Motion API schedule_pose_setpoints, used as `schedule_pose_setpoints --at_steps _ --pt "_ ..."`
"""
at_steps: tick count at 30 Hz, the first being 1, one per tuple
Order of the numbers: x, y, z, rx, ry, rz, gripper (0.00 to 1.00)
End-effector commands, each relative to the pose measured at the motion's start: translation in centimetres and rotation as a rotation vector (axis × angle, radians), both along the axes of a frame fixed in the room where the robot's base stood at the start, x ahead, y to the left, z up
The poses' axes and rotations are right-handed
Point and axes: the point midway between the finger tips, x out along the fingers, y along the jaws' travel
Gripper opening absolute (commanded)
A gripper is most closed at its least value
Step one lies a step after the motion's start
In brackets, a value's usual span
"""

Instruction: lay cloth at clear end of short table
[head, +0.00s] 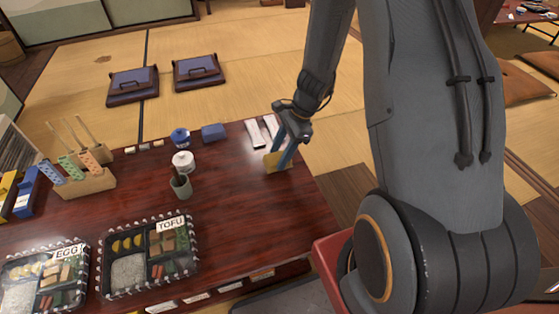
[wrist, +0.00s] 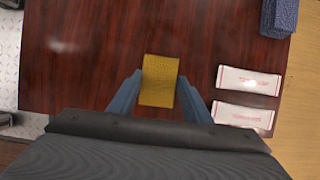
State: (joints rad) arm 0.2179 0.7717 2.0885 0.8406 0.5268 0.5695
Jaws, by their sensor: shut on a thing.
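The cloth is a small yellow rectangle (head: 277,163) at the right end of the dark red table (head: 235,200). My gripper (head: 281,154) is shut on the cloth, its blue fingers pointing down. In the wrist view the cloth (wrist: 159,80) lies between the two fingertips, over bare dark wood (wrist: 90,70). The cloth is at or just above the tabletop; I cannot tell whether it touches.
White packets (head: 255,133) lie beside the gripper near the table's far edge. A blue block (head: 213,132), a white jar (head: 183,161) and a grey-green cup (head: 181,186) stand left. Two bento trays, TOFU (head: 150,270) and EGG (head: 75,290), sit at front left. Wood near the right end is clear.

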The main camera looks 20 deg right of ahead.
Motion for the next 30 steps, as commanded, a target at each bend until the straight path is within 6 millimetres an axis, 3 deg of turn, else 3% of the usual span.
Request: schedule_pose_setpoints --at_steps 4,16,17,20,30 --pt "0.0 0.0 -2.3 0.001 0.002 0.0 0.24" --pt "0.0 0.0 -2.8 0.001 0.001 0.002 0.24" --pt "0.0 0.0 -2.7 0.001 0.001 0.002 0.48" --pt "0.0 0.0 -2.7 0.001 0.001 0.001 0.63" --pt "0.0 0.0 -2.4 0.001 0.0 0.002 0.63"
